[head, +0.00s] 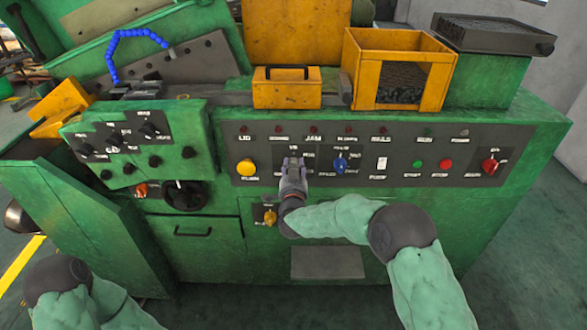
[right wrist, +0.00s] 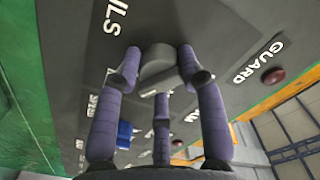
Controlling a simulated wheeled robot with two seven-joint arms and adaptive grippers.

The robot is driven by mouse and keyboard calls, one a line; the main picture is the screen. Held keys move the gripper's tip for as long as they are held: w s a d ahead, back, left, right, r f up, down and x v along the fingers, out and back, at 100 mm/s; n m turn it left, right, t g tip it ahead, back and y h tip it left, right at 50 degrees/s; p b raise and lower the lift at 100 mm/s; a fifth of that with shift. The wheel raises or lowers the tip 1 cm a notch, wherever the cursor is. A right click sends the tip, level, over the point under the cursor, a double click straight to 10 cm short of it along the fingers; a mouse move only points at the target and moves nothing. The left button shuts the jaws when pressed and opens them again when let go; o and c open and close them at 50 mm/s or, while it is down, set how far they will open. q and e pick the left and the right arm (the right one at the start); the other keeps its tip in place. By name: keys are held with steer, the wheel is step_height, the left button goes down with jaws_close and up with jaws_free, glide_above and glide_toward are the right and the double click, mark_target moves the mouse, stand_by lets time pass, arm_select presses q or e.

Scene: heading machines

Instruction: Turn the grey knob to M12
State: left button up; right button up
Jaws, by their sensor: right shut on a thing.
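The grey knob (right wrist: 158,52) is on the dark control panel (head: 262,133), in the gap between the yellow button and the blue knob. My right gripper (head: 293,164) reaches the panel there and hides most of the knob in the head view. In the right wrist view, the purple fingers of my right gripper (right wrist: 159,68) are closed around the knob's sides, with a third finger below. The scale marks around the knob are too small or covered, so I cannot read its setting. My left gripper is out of view; only part of my left arm shows at the lower left.
A blue knob (head: 340,163) sits just right of my right gripper, and a yellow button (head: 246,168) to its left. A white switch (head: 382,163), green button (head: 418,164), red button (head: 446,164) and red knob (head: 490,165) follow rightward. A yellow knob (head: 270,217) is below.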

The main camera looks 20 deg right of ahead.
steer(key=shift+w+d+r, duration=0.1)
steer(key=shift+d+r, duration=0.1)
steer(key=shift+r, duration=0.45)
steer(key=o, duration=1.1)
steer(key=shift+o, duration=0.2)
steer(key=shift+f, duration=0.25)
steer(key=shift+a+f, duration=0.1)
steer(key=v, duration=1.2)
